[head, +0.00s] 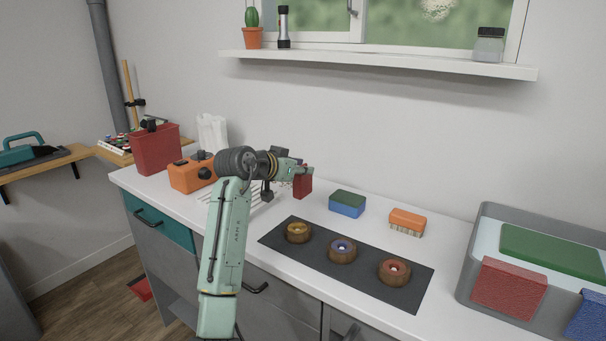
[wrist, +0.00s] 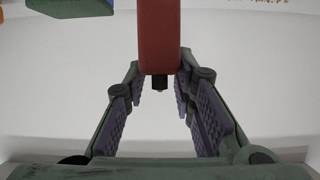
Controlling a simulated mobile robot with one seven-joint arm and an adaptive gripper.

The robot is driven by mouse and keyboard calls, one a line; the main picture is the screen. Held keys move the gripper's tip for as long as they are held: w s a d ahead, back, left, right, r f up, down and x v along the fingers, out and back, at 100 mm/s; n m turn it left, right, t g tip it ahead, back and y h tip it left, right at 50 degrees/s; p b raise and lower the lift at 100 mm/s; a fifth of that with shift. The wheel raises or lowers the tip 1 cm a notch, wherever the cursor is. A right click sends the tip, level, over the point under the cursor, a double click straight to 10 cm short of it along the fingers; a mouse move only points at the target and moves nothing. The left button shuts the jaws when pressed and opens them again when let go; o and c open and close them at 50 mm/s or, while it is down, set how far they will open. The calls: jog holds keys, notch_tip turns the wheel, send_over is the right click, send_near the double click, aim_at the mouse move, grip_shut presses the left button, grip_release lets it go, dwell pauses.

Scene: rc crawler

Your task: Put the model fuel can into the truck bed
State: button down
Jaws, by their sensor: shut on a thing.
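The model fuel can, a small red block-like can (head: 302,187), hangs from my gripper (head: 299,172) above the white counter in the head view. In the wrist view, the red can (wrist: 158,38) sits between the tips of my gripper (wrist: 160,86), with its dark cap pointing back between the fingers. My gripper is shut on it. I cannot make out a truck or its bed in either view. The can's far end is cut off by the wrist view's top edge.
A grey mat (head: 317,262) with three round wooden pieces lies in front. A green-blue sponge (head: 347,204) and an orange brush (head: 406,222) stand behind it. A grey bin (head: 462,292) is at right. An orange box (head: 190,175) and red canister (head: 155,151) stand left.

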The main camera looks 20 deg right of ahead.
aim_at(303, 180)
jog(key=shift+w+d+f, duration=0.1)
jog(key=shift+w+d, duration=0.25)
jog(key=shift+d, duration=0.1)
jog(key=shift+f+p, duration=0.65)
jog(key=shift+f, duration=1.05)
jog(key=shift+f, duration=0.1)
jog(key=c, duration=1.3)
grip_release()
jog(key=shift+c, duration=0.2)
jog(key=shift+a, duration=0.15)
jog(key=b+v, duration=0.3)
jog(key=v, duration=0.9)
